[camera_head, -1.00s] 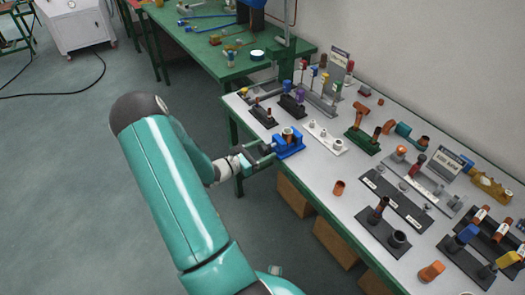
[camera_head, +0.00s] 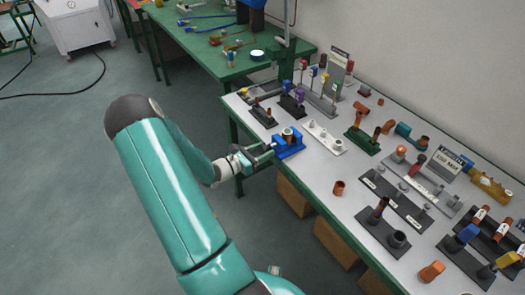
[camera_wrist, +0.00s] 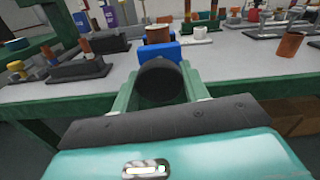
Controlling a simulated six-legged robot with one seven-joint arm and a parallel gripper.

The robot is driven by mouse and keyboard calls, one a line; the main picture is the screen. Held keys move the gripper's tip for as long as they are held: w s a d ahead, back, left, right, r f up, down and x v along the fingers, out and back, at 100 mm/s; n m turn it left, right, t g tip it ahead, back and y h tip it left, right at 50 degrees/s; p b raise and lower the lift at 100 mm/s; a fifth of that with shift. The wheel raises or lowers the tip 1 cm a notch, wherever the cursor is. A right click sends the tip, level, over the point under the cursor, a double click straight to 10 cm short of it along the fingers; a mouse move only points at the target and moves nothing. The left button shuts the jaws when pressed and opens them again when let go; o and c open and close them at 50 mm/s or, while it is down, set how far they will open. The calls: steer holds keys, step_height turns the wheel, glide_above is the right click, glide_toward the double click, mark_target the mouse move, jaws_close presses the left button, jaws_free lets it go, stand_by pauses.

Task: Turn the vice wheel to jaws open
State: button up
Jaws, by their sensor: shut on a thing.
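A small blue vice (camera_head: 288,147) stands at the near edge of the white-topped bench, with a copper-brown cylindrical piece (camera_head: 287,134) upright at its jaws. In the wrist view the blue vice body (camera_wrist: 172,51) and the copper piece (camera_wrist: 158,33) show straight ahead. The dark round vice wheel (camera_wrist: 160,79) lies between the fingers of my gripper (camera_wrist: 160,88). My gripper is shut on the wheel, one finger at each side of it. In the head view my gripper (camera_head: 262,156) reaches the vice from the left. The wheel is hard to make out there, and the gap between the vice jaws is not clear.
A white block with pegs (camera_head: 324,138) and a dark block with copper pieces (camera_head: 263,115) stand close to the vice. A loose copper cup (camera_head: 338,187) stands nearer the front edge. Brown boxes (camera_head: 294,195) are under the bench.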

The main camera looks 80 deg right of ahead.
steer(key=n, duration=0.3)
steer(key=shift+n, duration=2.3)
steer(key=shift+a, duration=0.1)
steer(key=o, duration=1)
steer(key=v, duration=1.3)
steer(key=shift+w+a, duration=0.25)
steer(key=shift+w, duration=0.05)
